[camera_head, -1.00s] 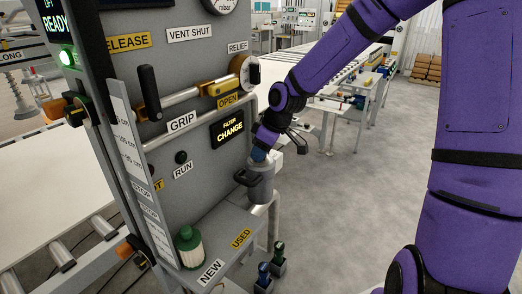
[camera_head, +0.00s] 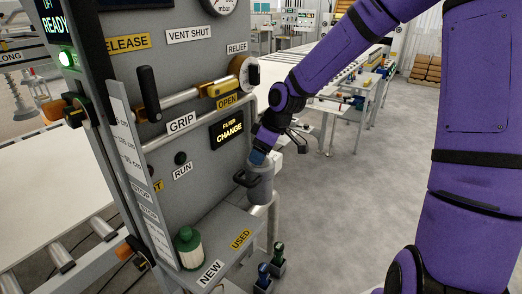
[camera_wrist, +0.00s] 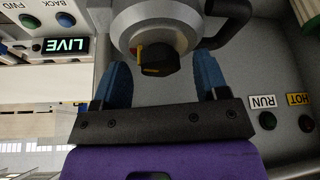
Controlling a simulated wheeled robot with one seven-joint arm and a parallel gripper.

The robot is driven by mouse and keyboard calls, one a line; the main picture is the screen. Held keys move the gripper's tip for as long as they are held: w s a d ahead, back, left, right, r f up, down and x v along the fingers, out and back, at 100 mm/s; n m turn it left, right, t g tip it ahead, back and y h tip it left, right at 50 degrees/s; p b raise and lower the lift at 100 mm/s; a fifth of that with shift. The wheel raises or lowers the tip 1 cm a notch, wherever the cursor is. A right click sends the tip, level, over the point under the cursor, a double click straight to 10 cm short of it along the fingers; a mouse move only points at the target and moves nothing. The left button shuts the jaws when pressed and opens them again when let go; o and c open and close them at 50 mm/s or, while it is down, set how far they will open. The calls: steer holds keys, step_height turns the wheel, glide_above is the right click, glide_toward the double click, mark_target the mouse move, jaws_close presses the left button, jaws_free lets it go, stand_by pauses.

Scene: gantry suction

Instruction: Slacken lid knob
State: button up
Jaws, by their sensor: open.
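The lid knob (camera_wrist: 157,60) is black with a yellow mark and sits on the round grey lid of the filter canister (camera_wrist: 150,22). In the head view the grey canister (camera_head: 261,187) hangs at the right edge of the panel, with a dark handle on its left. My gripper (camera_wrist: 161,68) is open, its blue fingers on either side of the knob with a visible gap on both sides. In the head view my gripper (camera_head: 258,157) is just above the canister's top, and the knob is hidden there.
A "FILTER CHANGE" display (camera_head: 228,130) and a pipe are close behind the gripper. Below is a shelf marked NEW and USED with a green-capped filter (camera_head: 187,248). Open floor lies to the right.

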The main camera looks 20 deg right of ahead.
steer(key=v, duration=1)
steer(key=shift+d+r, duration=0.15)
steer(key=shift+r, duration=0.2)
steer(key=shift+s, duration=0.1)
stand_by(0.4)
steer(key=shift+x, duration=5.4)
steer(key=shift+c, duration=0.2)
steer(key=c, duration=0.9)
